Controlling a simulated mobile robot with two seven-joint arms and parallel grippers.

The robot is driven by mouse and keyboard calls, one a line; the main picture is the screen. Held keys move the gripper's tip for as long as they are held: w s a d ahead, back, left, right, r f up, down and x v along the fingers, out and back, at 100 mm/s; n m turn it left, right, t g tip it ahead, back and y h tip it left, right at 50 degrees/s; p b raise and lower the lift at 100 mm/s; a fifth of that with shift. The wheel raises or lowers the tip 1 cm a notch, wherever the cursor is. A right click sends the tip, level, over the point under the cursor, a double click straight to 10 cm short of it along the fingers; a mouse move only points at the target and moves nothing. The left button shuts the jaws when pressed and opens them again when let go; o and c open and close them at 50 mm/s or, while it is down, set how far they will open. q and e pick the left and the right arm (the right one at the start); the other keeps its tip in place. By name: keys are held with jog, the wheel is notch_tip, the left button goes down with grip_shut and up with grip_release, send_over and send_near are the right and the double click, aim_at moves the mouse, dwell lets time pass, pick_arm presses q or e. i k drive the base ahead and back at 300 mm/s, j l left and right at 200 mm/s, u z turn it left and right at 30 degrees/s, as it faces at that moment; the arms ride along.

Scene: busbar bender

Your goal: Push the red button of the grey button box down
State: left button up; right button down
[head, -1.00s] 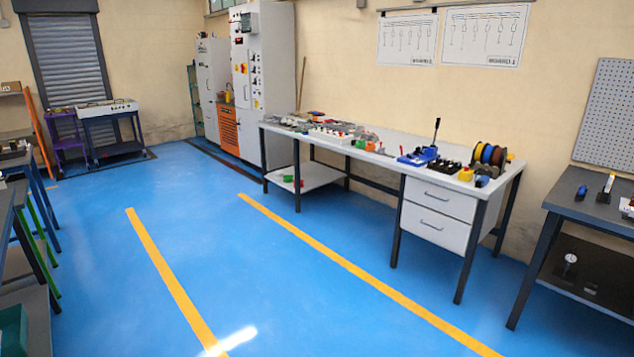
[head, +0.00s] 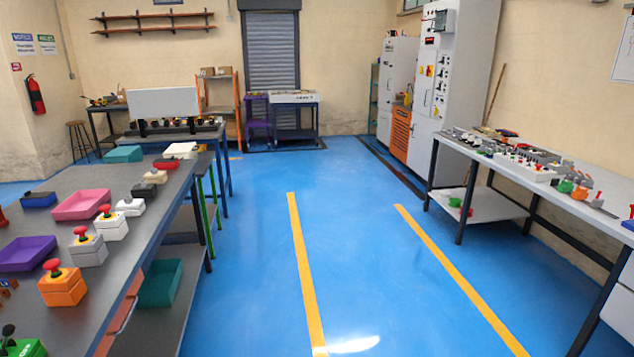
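A grey button box (head: 89,252) with a red mushroom button (head: 81,232) on top stands on the dark left workbench, near its right edge. The button appears raised above the box. An orange box (head: 62,290) with a red button stands in front of it, and a white box (head: 111,227) with a red button stands just behind it. Neither of my grippers is in view.
The left workbench (head: 150,222) also holds a purple tray (head: 27,253), a pink tray (head: 80,205) and several more small boxes. A long light bench (head: 545,190) stands at the right. The blue floor (head: 255,250) between the benches is clear.

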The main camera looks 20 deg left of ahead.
aim_at(81, 230)
jog(key=i+u, duration=0.6)
jog(key=u, duration=0.2)
jog(key=i+u, duration=0.25)
jog(key=u, duration=0.2)
jog(key=i+l+u, duration=0.1)
jog(key=i+u, duration=0.15)
jog(key=u, duration=0.15)
jog(key=i+l+u, duration=0.1)
jog(key=u, duration=0.25)
jog(key=i+l+u, duration=0.25)
jog(key=u, duration=0.15)
jog(key=i+l+u, duration=0.6)
jog(key=u, duration=0.15)
jog(key=l, duration=0.1)
